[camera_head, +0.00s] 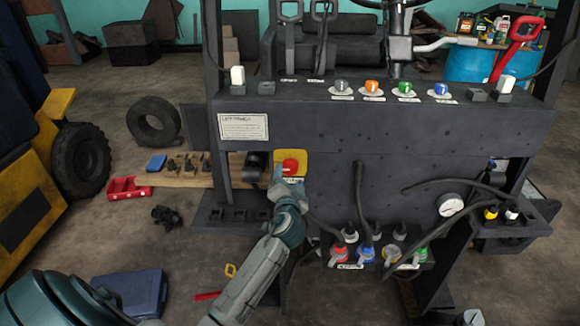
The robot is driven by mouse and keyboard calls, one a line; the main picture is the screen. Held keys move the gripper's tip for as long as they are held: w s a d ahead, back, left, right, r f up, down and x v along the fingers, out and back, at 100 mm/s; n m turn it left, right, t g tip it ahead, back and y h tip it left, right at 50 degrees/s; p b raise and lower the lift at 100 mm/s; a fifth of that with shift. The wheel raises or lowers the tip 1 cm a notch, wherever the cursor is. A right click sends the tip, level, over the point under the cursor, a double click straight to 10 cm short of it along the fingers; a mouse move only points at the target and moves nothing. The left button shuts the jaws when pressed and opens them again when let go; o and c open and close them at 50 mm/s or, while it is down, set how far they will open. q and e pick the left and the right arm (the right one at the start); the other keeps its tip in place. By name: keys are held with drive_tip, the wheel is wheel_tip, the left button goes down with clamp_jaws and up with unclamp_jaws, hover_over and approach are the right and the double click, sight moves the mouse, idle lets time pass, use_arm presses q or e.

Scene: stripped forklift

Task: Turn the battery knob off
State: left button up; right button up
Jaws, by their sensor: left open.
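The battery knob (291,166) is a red round knob on a yellow plate (303,158), on the dark front panel of the stripped forklift, left of the middle. My left gripper (282,174) is right in front of the knob, over the lower left of the yellow plate. Its fingers are open and partly overlap the knob's lower side. I cannot tell whether they touch the knob. The gripper and wrist hide the lower edge of the plate. The knob's marking is too small to read. My right gripper is not in view.
Above, the console (380,115) carries grey, orange, green and blue buttons and white switches. Coloured hose connectors (366,252) sit below right, with loose black hoses and a gauge (450,204). A blue case (132,292) and a red tray (128,188) lie on the floor at left.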

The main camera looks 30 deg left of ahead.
sight(290, 170)
use_arm(q)
drive_tip(key=x, duration=0.2)
drive_tip(key=shift+w+a+r+p, duration=0.15)
drive_tip(key=shift+w+p, duration=0.15)
drive_tip(key=shift+p, duration=0.05)
drive_tip(key=shift+w+a, duration=0.2)
drive_tip(key=shift+w, duration=0.05)
drive_tip(key=shift+w+a, duration=0.2)
drive_tip(key=shift+w, duration=0.1)
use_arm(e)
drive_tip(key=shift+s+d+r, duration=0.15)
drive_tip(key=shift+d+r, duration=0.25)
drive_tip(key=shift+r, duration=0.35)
use_arm(q)
drive_tip(key=shift+c, duration=0.4)
